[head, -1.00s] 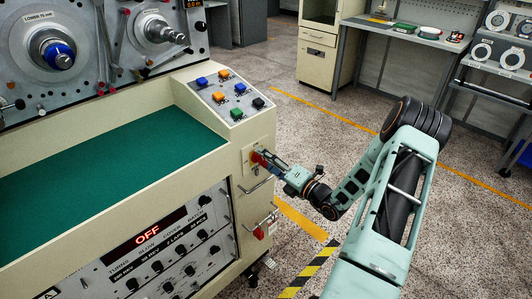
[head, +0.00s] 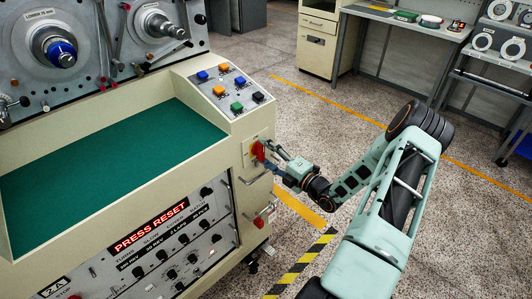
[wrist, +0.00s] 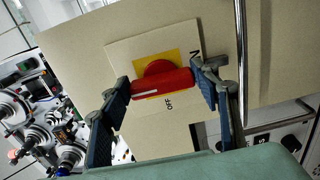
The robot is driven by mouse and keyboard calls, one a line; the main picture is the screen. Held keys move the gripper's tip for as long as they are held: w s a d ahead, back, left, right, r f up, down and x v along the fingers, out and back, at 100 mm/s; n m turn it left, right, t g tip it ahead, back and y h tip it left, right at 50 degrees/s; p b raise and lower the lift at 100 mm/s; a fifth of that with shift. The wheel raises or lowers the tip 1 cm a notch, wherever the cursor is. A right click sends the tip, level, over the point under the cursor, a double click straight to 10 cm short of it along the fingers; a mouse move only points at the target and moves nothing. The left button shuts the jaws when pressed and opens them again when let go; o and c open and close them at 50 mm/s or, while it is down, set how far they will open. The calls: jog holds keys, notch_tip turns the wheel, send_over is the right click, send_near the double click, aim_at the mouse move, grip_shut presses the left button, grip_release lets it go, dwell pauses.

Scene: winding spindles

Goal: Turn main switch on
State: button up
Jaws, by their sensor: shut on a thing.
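The main switch is a red rotary handle (head: 258,150) on a yellow plate, set on the end face of the cream machine. It also shows in the wrist view (wrist: 160,83), with a white line along it. The lettering OFF (wrist: 169,103) shows below it, and a partly hidden N lies near its right end. My gripper (wrist: 164,86) is shut on the handle, one finger at each end. In the head view my gripper (head: 270,156) reaches the switch from the right. The machine's display (head: 151,228) reads PRESS RESET in red.
A sloped panel with coloured buttons (head: 228,85) lies above the switch. A metal bar handle (wrist: 241,60) runs close beside my right finger. A red-ended lever (head: 260,221) sits below the switch.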

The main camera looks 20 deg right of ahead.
jog(key=o, duration=1.2)
jog(key=shift+c, duration=0.2)
jog(key=shift+s, duration=0.1)
jog(key=v, duration=1.2)
